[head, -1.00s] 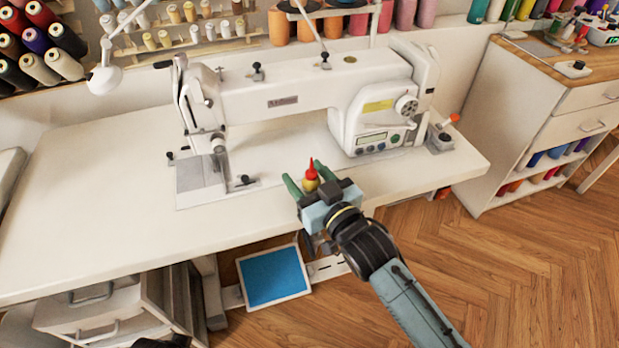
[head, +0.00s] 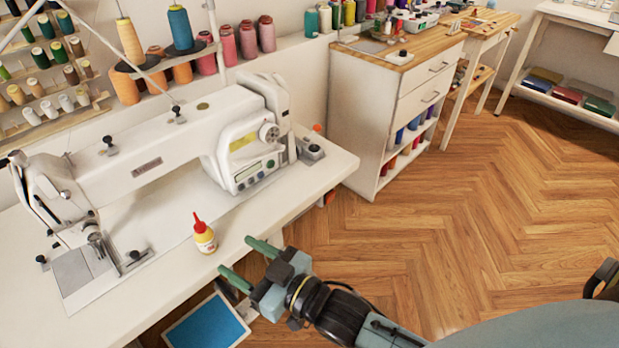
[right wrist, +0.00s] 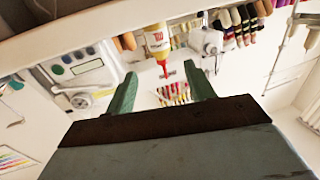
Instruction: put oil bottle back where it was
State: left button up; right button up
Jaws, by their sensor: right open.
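The oil bottle (head: 204,235) is small and yellow with a red pointed cap. It stands upright on the white sewing table (head: 310,172), near the front edge and in front of the sewing machine (head: 190,145). My right gripper (head: 250,258) is open and empty, a little to the right of the bottle and apart from it. In the right wrist view the bottle (right wrist: 157,42) shows upside down beyond the two green fingers (right wrist: 159,90), roughly between them. My left gripper is not in the head view.
A white cabinet with a wooden top (head: 390,60) stands right of the table. Thread spools (head: 225,45) line the back wall. A blue pad (head: 207,325) is below the table's front edge. The wooden floor (head: 450,210) at right is clear.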

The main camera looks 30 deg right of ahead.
jog(key=s+d+f+m+g+h, duration=0.1)
jog(key=d+f+g+h, duration=0.1)
jog(key=d+f, duration=0.35)
jog(key=s+d+f+m+g+h, duration=0.1)
jog(key=d+f+g+h, duration=0.15)
jog(key=f, duration=0.65)
jog(key=s+d+f+g+h, duration=0.1)
jog(key=s+d+f+h, duration=0.1)
jog(key=d+f, duration=0.35)
jog(key=s+d+f+m+g+h, duration=0.1)
jog(key=s+d+f+g, duration=0.3)
jog(key=s+f, duration=0.4)
jog(key=s+d+f+m+g+h, duration=0.1)
jog(key=s+d+f+g+h, duration=0.1)
jog(key=s+d+f, duration=0.3)
notch_tip(320, 180, down, 3)
jog(key=s+g, duration=0.1)
jog(key=s, duration=0.1)
jog(key=shift+s+d+r+g+h, duration=0.15)
jog(key=shift+s+d+g+h, duration=0.2)
jog(key=shift+d, duration=0.05)
